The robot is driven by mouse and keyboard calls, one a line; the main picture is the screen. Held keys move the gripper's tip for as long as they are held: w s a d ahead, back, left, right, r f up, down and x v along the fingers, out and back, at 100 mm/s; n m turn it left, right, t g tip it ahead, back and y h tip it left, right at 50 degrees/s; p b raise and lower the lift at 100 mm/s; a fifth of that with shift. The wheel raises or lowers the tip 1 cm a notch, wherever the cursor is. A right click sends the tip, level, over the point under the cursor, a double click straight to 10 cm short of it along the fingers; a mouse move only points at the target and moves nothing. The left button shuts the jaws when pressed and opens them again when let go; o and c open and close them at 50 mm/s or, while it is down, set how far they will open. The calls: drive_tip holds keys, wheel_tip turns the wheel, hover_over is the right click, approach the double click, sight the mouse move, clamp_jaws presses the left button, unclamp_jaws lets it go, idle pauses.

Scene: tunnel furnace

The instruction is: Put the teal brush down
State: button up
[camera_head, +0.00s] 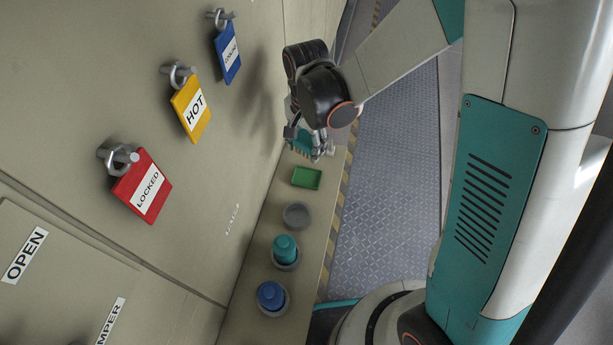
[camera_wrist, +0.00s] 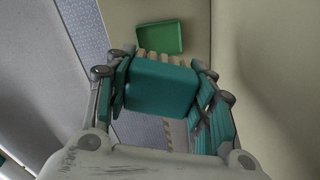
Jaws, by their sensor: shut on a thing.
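The teal brush (camera_wrist: 160,88) is a teal block with pale tan bristles along one edge. My gripper (camera_wrist: 162,72) is shut on it, with a finger on each side. In the head view, my gripper (camera_head: 311,147) is at the far part of the ledge (camera_head: 315,225). The brush (camera_head: 301,142) is partly hidden there by the fingers. A green tray (camera_head: 306,177) lies on the ledge, nearer than my gripper. It also shows, empty, beyond the bristles in the wrist view (camera_wrist: 160,37). I cannot tell whether the brush touches the ledge.
A grey round holder (camera_head: 297,215) looks empty. Teal (camera_head: 285,247) and blue (camera_head: 270,295) round pieces sit in similar holders. Blue (camera_head: 228,52), yellow (camera_head: 191,109) and red (camera_head: 143,187) tags hang on the wall at left. Patterned floor (camera_head: 390,180) lies right of the ledge.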

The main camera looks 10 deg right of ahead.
sight(307, 178)
wheel_tip(307, 178, down, 12)
drive_tip(key=b, duration=0.7)
drive_tip(key=shift+f, duration=0.2)
drive_tip(key=shift+f, duration=0.25)
drive_tip(key=o, duration=1.3)
drive_tip(key=shift+r, duration=0.2)
wheel_tip(307, 178, up, 12)
drive_tip(key=p, duration=0.3)
drive_tip(key=shift+r, duration=0.1)
drive_tip(key=shift+w, duration=0.1)
